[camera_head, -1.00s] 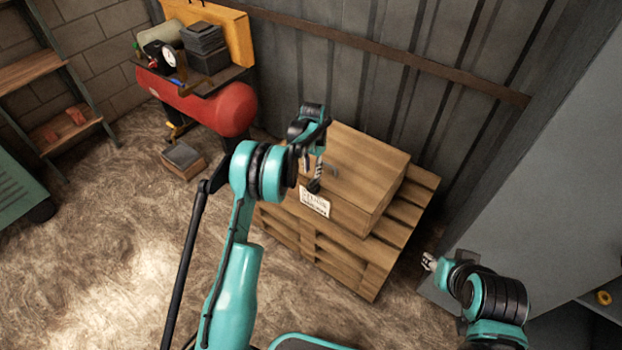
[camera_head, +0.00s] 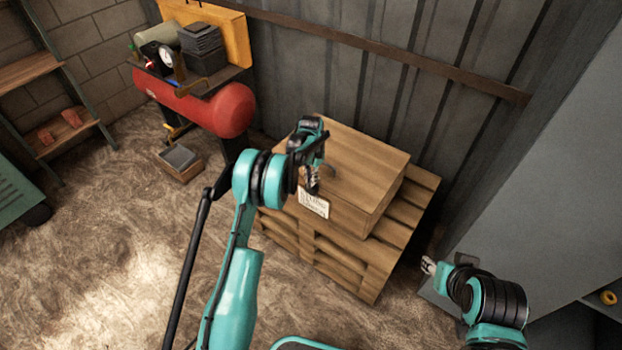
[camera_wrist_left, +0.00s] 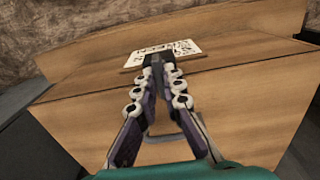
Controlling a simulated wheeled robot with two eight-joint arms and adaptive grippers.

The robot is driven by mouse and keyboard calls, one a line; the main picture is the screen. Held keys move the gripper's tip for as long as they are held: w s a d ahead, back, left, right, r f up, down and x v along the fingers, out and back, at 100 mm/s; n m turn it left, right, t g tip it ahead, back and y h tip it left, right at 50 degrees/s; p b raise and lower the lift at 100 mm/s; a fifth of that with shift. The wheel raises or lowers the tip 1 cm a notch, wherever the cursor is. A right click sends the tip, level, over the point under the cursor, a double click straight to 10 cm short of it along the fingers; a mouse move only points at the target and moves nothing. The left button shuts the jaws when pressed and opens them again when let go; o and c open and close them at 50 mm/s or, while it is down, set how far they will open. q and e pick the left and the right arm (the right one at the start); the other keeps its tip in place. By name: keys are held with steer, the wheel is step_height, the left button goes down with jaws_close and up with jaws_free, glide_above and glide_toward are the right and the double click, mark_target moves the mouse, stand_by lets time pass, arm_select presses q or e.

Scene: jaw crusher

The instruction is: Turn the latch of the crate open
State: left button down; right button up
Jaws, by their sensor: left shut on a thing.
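The wooden crate (camera_head: 352,170) sits on a pallet, with a white printed label (camera_head: 313,203) on its front face; the label also shows in the wrist view (camera_wrist_left: 176,50). My left gripper (camera_head: 312,188) is at the crate's front top edge, just above the label. In the wrist view its fingertips (camera_wrist_left: 157,65) come together on a small dark part, the latch (camera_wrist_left: 152,58), mostly hidden by them. A grey metal piece (camera_wrist_left: 166,138) shows on the lid between the fingers. My right gripper (camera_head: 428,265) hangs apart, right of the pallet; its finger opening is unclear.
The pallet (camera_head: 342,262) stands against a corrugated metal wall (camera_head: 350,70). A red compressor tank (camera_head: 205,108) and a small box (camera_head: 180,162) are at the left. A grey panel (camera_head: 550,170) rises at the right. The floor at the left front is clear.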

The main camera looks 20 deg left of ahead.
arm_select(q)
steer(key=n, duration=0.4)
steer(key=shift+n, duration=0.3)
steer(key=n, duration=0.4)
steer(key=shift+n+p, duration=0.3)
steer(key=shift+p, duration=0.1)
steer(key=n, duration=0.4)
steer(key=shift+n, duration=2.4)
steer(key=c, duration=1.6)
jaws_free()
steer(key=shift+c, duration=0.2)
